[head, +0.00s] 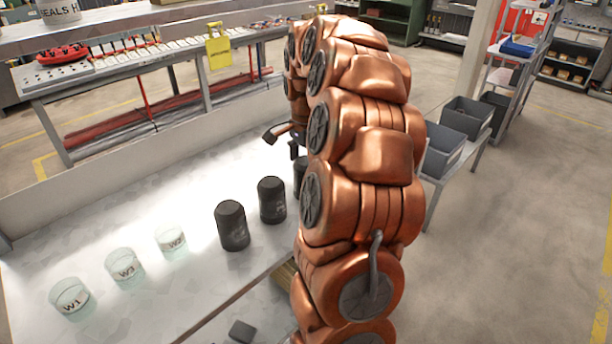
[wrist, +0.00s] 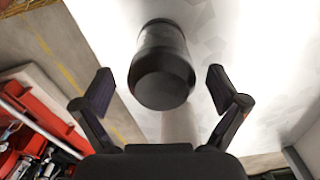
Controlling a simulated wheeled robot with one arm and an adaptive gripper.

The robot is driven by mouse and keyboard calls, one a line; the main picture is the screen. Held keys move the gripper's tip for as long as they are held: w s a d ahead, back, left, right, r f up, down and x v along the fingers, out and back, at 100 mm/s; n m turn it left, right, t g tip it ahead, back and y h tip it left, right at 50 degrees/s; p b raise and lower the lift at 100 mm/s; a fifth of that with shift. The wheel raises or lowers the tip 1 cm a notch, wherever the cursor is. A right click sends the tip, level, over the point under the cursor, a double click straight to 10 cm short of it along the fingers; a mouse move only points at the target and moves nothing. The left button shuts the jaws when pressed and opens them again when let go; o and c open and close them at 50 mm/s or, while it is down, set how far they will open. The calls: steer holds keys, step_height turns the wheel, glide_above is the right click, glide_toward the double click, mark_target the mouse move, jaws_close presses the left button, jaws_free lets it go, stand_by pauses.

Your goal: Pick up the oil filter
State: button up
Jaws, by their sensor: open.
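Black cylindrical canisters that look like oil filters stand upright on the white bench top (head: 165,290). One oil filter (head: 232,226) is nearest, another oil filter (head: 271,200) stands to its right, and a third dark canister (head: 299,172) is mostly hidden behind my arm. My gripper (head: 283,142) is partly hidden behind the arm, above the far part of the bench. In the wrist view my gripper (wrist: 160,84) is open, with a black canister (wrist: 162,72) between and beyond its fingers, apart from both. I cannot tell for certain which canister this is.
Glass jars marked W1 (head: 72,298), W3 (head: 125,266) and W2 (head: 171,242) stand left of the filters. A yellow tag (head: 219,50) hangs on the rear rack. Grey bins (head: 466,118) stand to the right. A small dark block (head: 241,331) lies near the front.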

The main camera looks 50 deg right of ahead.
steer(key=shift+d+f+p, duration=0.1)
steer(key=shift+f+p, duration=0.25)
steer(key=shift+f, duration=1.35)
steer(key=c, duration=1.4)
steer(key=shift+c, duration=0.2)
steer(key=shift+w+r+b, duration=0.1)
steer(key=shift+r+b, duration=0.6)
steer(key=shift+r, duration=1)
steer(key=shift+s+a+r, duration=0.1)
steer(key=shift+s+a, duration=0.05)
steer(key=shift+s, duration=0.25)
steer(key=shift+s+a+r, duration=0.1)
steer(key=shift+s+a, duration=0.05)
steer(key=shift+s, duration=0.25)
steer(key=s+a+b, duration=0.1)
steer(key=s, duration=0.3)
steer(key=s+a+r+b, duration=0.1)
steer(key=s+a, duration=0.1)
steer(key=s, duration=0.3)
steer(key=s+a+b, duration=0.1)
steer(key=s+a, duration=0.1)
steer(key=s, duration=0.2)
steer(key=shift+s+a+r+b, duration=0.15)
steer(key=shift+a+b, duration=0.1)
steer(key=shift+b, duration=0.1)
